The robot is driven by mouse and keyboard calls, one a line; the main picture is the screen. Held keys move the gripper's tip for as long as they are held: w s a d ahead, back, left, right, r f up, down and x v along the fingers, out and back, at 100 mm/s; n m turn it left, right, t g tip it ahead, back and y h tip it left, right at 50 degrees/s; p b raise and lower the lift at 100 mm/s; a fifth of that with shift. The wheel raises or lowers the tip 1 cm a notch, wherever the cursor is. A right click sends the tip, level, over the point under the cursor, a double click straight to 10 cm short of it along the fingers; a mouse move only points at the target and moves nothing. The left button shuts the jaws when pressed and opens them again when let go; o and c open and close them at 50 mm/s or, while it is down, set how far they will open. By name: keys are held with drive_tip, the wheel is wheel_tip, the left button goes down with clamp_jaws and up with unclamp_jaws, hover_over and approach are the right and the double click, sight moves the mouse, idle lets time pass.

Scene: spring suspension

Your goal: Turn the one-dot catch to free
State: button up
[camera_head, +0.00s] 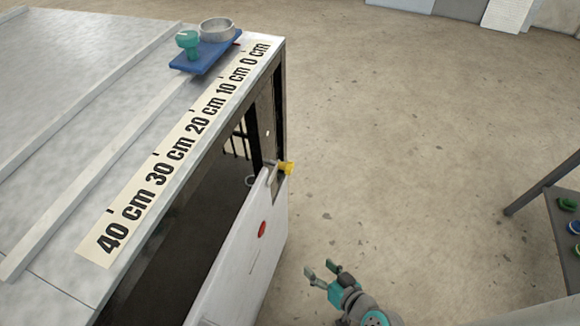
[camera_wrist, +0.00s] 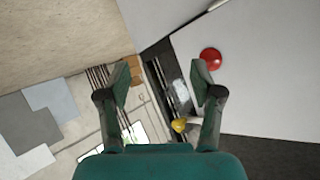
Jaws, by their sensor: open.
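A yellow-tipped catch (camera_head: 286,167) with a metal lever sits at the upper corner of a white panel (camera_head: 245,255) on the cabinet's open side. The yellow end also shows in the wrist view (camera_wrist: 180,125), low and close to my right finger in the picture. No dots can be made out on it, so I cannot tell whether it is the one-dot catch. My gripper (camera_head: 320,270) is open and empty, apart from the panel, to its right and below the catch in the head view. Its two fingers (camera_wrist: 162,80) stand wide apart in the wrist view.
A red round spot (camera_head: 262,229) is on the panel. On the cabinet top (camera_head: 75,75) lie a centimetre scale (camera_head: 180,150) and a blue plate (camera_head: 207,57) with a green knob (camera_head: 187,42) and metal ring (camera_head: 218,29). A dark shelf stands at right. The floor between is clear.

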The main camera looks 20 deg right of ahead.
drive_tip(key=w+d+r+n+y, duration=0.2)
drive_tip(key=w+y, duration=0.1)
drive_tip(key=w, duration=0.6)
drive_tip(key=n+y, duration=0.7)
drive_tip(key=y, duration=0.1)
approach(293, 168)
drive_tip(key=shift+t, duration=0.5)
drive_tip(key=x, duration=1)
drive_tip(key=shift+a+f, duration=0.25)
drive_tip(key=shift+a, duration=0.3)
clamp_jaws()
